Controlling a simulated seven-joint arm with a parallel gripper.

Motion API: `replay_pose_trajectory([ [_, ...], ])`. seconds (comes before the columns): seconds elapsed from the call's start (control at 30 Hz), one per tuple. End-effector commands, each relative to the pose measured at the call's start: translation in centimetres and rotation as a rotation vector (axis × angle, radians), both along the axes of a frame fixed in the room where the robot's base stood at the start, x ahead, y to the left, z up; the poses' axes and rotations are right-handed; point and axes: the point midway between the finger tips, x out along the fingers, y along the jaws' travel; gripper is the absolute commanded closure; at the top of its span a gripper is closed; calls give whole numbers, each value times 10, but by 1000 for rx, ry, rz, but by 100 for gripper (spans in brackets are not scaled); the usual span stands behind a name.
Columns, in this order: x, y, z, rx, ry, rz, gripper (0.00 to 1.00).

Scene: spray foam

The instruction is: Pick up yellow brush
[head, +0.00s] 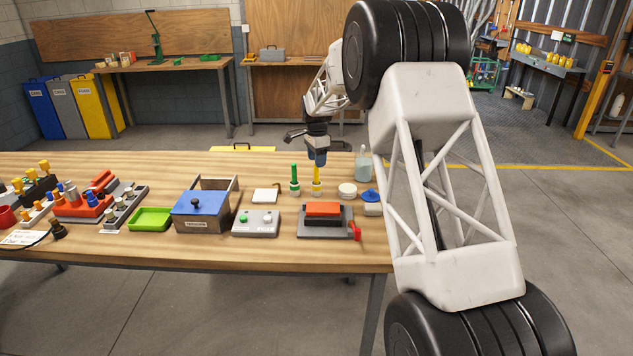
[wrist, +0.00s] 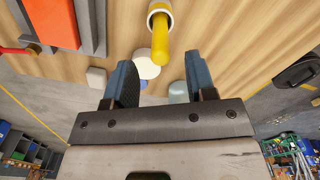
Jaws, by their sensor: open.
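The yellow brush (head: 316,175) stands upright on the table, with its yellow handle up and a pale base around its foot. In the wrist view the yellow brush (wrist: 161,42) lies just beyond the fingertips, roughly midway between them sideways. My gripper (head: 317,160) is at the top of the handle in the head view, pointing down. In the wrist view my gripper (wrist: 158,62) is open, its two blue fingers wide apart with nothing held. Whether the handle tip is between the fingers cannot be told.
A green brush (head: 294,180) stands close to the left. A white round piece (head: 347,189), a blue-topped item (head: 371,195) and a clear bottle (head: 363,163) are to the right. A red block on a grey base (head: 325,232) is in front.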

Motion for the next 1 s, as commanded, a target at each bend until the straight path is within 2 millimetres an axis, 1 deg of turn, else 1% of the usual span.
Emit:
replay_pose_trajectory([
  [0.17,0,0,-15,0,3,0,49],
  [0.4,0,1,-42,0,3,0,49],
  [0.5,0,1,-48,0,1,0,49],
  [1.0,0,1,-50,0,0,0,49],
])
